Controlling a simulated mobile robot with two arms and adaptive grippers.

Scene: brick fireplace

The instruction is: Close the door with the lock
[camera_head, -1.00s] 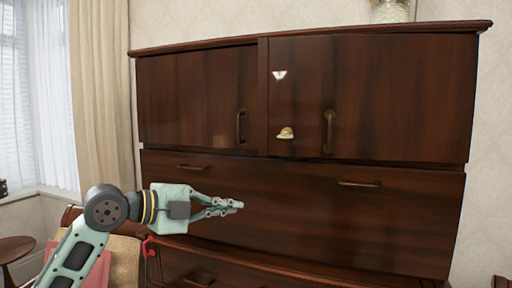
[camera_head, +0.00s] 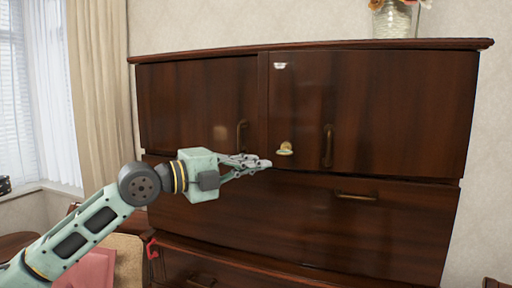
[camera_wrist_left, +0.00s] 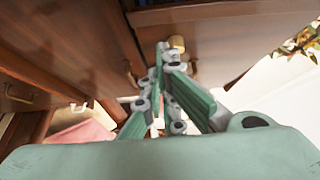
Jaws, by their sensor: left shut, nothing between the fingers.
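A dark wooden cabinet has a left door (camera_head: 195,105) and a right door (camera_head: 400,110), each with a vertical brass handle. A small brass lock (camera_head: 285,149) sits on the right door, left of its handle (camera_head: 328,146). I cannot tell whether either door stands slightly ajar. My left gripper (camera_head: 266,163) is shut and empty, its fingertips just below and left of the lock in the head view. In the left wrist view its fingertips (camera_wrist_left: 166,50) are close to a brass piece (camera_wrist_left: 177,42); contact is unclear. My right gripper is not in view.
Below the doors is a wide front panel with a handle (camera_head: 356,196). A vase (camera_head: 392,20) stands on the cabinet top. A red item (camera_head: 151,248) and a chair lie below my left arm. A curtain (camera_head: 101,90) hangs at left.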

